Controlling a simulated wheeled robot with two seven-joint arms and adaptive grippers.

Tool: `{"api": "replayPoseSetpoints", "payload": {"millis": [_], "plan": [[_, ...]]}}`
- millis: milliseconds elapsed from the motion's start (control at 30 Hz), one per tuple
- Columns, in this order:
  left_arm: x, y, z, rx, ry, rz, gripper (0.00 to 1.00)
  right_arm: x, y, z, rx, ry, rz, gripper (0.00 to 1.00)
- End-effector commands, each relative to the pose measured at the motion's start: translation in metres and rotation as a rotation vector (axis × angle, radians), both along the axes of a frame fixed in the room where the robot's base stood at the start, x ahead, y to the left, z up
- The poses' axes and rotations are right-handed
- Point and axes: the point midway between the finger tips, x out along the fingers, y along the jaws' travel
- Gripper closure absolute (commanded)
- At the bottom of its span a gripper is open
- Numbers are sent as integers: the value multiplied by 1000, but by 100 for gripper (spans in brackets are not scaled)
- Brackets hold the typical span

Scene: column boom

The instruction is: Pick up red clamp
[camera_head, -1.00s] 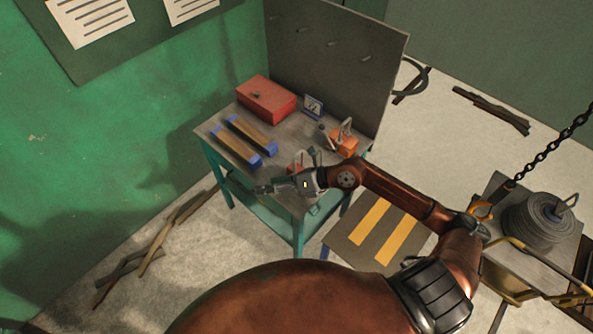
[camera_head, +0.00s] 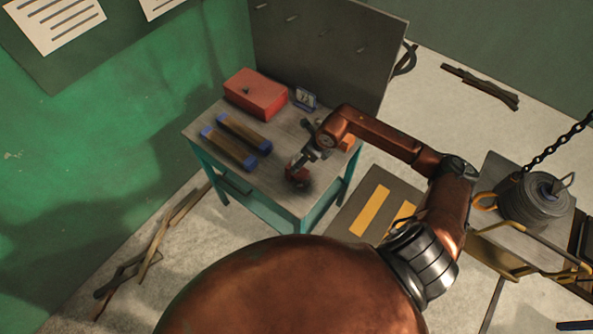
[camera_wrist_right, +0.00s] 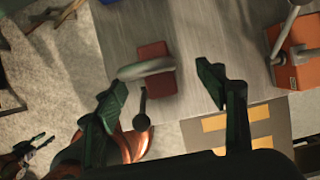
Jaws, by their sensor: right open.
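The red clamp (camera_head: 298,178) sits on the workbench near its front right part. In the right wrist view it shows as a red block (camera_wrist_right: 158,84) with a grey bar across it and a dark rod ending in a round knob. My right gripper (camera_head: 301,164) is just above it in the head view, and its fingers hide part of it. In the right wrist view the gripper's dark green fingers (camera_wrist_right: 165,78) are spread apart, with the clamp between and beyond them; I see no grip on it. A dark, blurred gripper-like shape, probably my left gripper (camera_wrist_right: 30,147), shows at the lower left.
The workbench (camera_head: 282,188) also holds a red box (camera_head: 256,93), two blue-ended wooden bars (camera_head: 236,142), a small sign (camera_head: 306,98) and an orange clamp (camera_wrist_right: 298,50), mostly behind my arm in the head view. A striped panel (camera_head: 370,208) is beside the bench; a cable spool (camera_head: 538,200) is at right.

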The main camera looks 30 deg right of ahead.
Motion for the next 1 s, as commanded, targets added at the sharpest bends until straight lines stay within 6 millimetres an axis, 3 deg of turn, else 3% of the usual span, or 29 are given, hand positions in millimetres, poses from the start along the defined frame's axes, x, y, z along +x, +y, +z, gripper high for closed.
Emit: {"api": "replayPoseSetpoints", "payload": {"millis": [100, 200, 400, 533, 667, 1000], "plan": [[-17, 1, 7, 1, 21, 4, 60, 3, 6, -10, 3, 1, 0, 35], [-16, 1, 15, 1, 20, 3, 60, 7, 12, -22, 6, 1, -2, 35], [4, 1, 21, 1, -5, -1, 60, 14, 14, -45, 2, 0, -4, 35], [20, 1, 22, 0, -27, -5, 60, 15, 14, -49, 0, -1, -2, 35], [23, 1, 22, 0, -30, -7, 60, 15, 14, -49, 0, -1, -2, 35], [-1, 2, 20, 2, 0, -1, 60, 15, 14, -49, 1, -1, -2, 58]]}}
